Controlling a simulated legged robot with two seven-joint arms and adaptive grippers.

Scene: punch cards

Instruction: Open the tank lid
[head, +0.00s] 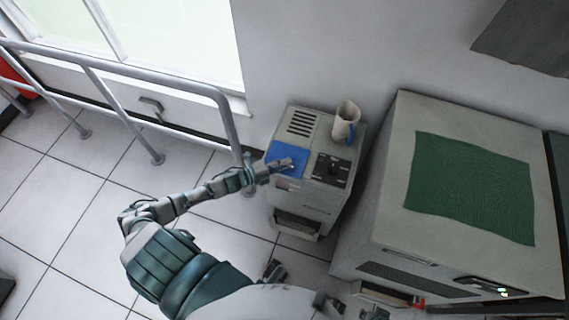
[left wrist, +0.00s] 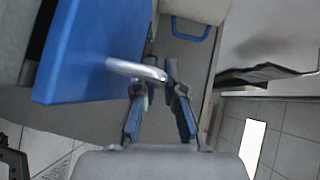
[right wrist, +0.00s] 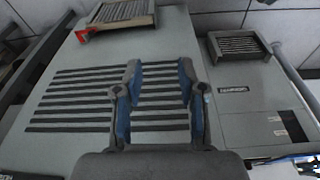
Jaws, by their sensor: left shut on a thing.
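The tank lid (head: 283,155) is a blue panel on top of the small grey machine, at its front left. In the left wrist view the blue lid (left wrist: 95,45) fills the upper left, with a bare metal handle (left wrist: 130,69) sticking out from it. My left gripper (head: 287,164) is at the lid; its fingertips (left wrist: 161,75) are closed on the end of the handle. I cannot tell whether the lid is raised. My right gripper (right wrist: 160,68) is open and empty, in front of a grey panel with dark slots.
A cream jug (head: 346,118) with a blue handle stands on the small machine (head: 315,190), behind a dark control panel with a knob (head: 332,168). A large grey cabinet (head: 390,190) with a green top stands at right. A metal railing (head: 120,75) runs along the left.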

